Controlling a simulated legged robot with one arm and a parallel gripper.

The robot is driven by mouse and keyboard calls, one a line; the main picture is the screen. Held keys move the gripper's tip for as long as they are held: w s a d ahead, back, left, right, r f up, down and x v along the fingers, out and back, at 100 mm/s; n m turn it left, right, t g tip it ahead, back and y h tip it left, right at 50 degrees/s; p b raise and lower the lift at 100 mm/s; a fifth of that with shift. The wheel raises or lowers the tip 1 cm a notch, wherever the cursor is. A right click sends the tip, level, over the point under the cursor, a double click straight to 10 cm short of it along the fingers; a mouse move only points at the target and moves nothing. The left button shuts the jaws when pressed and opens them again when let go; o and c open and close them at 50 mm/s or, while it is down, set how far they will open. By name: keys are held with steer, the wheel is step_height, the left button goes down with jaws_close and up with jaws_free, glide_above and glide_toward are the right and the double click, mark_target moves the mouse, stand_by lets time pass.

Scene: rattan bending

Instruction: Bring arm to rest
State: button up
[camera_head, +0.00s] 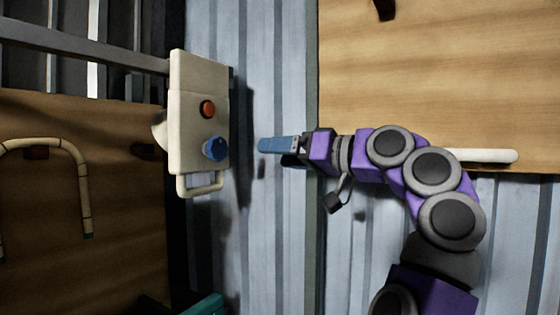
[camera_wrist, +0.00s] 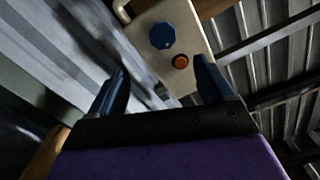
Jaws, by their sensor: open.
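My purple and grey arm reaches in from the lower right in the head view. My gripper (camera_head: 262,146) has blue fingers and points left, at a cream control box (camera_head: 190,110). There is a clear gap between the fingertips and the box. In the wrist view my gripper (camera_wrist: 160,80) is open and empty, with one finger at each side. The box (camera_wrist: 180,30) shows beyond the fingers, with its blue knob (camera_wrist: 162,36) and orange button (camera_wrist: 180,62). In the head view the knob (camera_head: 214,148) sits below the button (camera_head: 208,109).
A wooden board (camera_head: 430,70) fills the upper right, with a pale rod (camera_head: 490,156) at its lower edge, partly behind my arm. A darker board (camera_head: 110,220) at left carries a bent cane piece (camera_head: 84,190). A grey beam (camera_head: 80,45) meets the box. Corrugated metal (camera_head: 270,240) lies between.

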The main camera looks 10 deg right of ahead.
steer(key=s+a+f+m+g+h+b, duration=0.1)
steer(key=s+a+f+g, duration=0.2)
steer(key=f, duration=0.4)
steer(key=s+a+f+m+g+h+b, duration=0.1)
steer(key=a+f+m+g+h, duration=0.1)
steer(key=a+f, duration=0.45)
steer(key=s+d+f+g+h, duration=0.1)
steer(key=s+f+g+h, duration=0.1)
steer(key=s+f, duration=0.45)
steer(key=s+f+g+h, duration=0.1)
steer(key=s+f+h, duration=0.15)
steer(key=f, duration=0.65)
steer(key=s+d+f+m+g+h, duration=0.1)
steer(key=s+d+f, duration=0.3)
steer(key=s+f, duration=0.5)
steer(key=s+d+f+m+g+h+b, duration=0.1)
steer(key=s+d+f+g+h, duration=0.1)
steer(key=s+d+f, duration=0.3)
steer(key=s+d+f+m+g+h+b, duration=0.1)
steer(key=s+d+f+h, duration=0.2)
steer(key=s+f, duration=0.9)
step_height(320, 180, down, 2)
steer(key=shift+s+d+f+g+h, duration=0.1)
steer(key=shift+s+d+g+h, duration=0.3)
steer(key=shift+d, duration=0.85)
